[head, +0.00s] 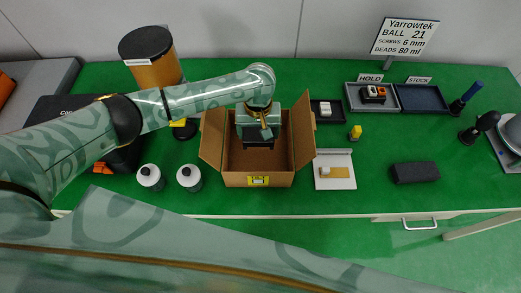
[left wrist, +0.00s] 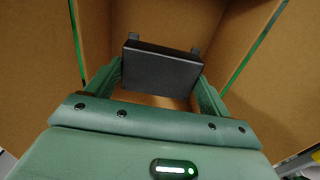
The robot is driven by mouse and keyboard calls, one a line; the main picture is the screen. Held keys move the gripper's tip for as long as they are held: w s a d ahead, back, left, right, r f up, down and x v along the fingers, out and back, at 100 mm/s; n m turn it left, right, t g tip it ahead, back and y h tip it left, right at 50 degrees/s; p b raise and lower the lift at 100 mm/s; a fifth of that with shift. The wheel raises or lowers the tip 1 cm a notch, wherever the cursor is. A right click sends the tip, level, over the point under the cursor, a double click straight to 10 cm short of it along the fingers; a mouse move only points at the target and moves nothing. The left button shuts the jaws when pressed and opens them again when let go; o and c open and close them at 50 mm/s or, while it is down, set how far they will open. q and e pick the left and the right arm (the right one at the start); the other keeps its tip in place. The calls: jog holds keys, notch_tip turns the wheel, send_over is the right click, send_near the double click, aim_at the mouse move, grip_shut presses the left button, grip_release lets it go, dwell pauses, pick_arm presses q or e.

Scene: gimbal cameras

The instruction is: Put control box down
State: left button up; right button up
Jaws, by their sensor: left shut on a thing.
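The control box (left wrist: 160,70) is a dark block held between the fingers of my left gripper (left wrist: 160,85) in the left wrist view. In the head view my left gripper (head: 258,138) points down into an open cardboard box (head: 257,180), with the dark control box (head: 258,145) just below it. Cardboard walls (left wrist: 250,40) surround the gripper in the wrist view. I cannot tell whether the control box touches the cardboard floor. My right gripper is not in view.
Two white bottles with dark caps (head: 189,177) stand left of the cardboard box. To its right are a white tray (head: 335,182), a small yellow item (head: 355,132) and a dark block (head: 415,172). HOLD and STOCK trays (head: 422,98) lie farther back. Green table is clear between them.

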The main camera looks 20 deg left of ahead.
pick_arm(q)
notch_tip(320, 180, down, 10)
jog(key=b, duration=0.4)
jog(key=shift+s+r+b, duration=0.15)
jog(key=shift+r+b, duration=0.05)
jog(key=shift+b, duration=0.1)
jog(key=shift+r, duration=0.15)
jog(key=o, duration=1.1)
notch_tip(320, 180, up, 12)
jog(key=p, duration=0.6)
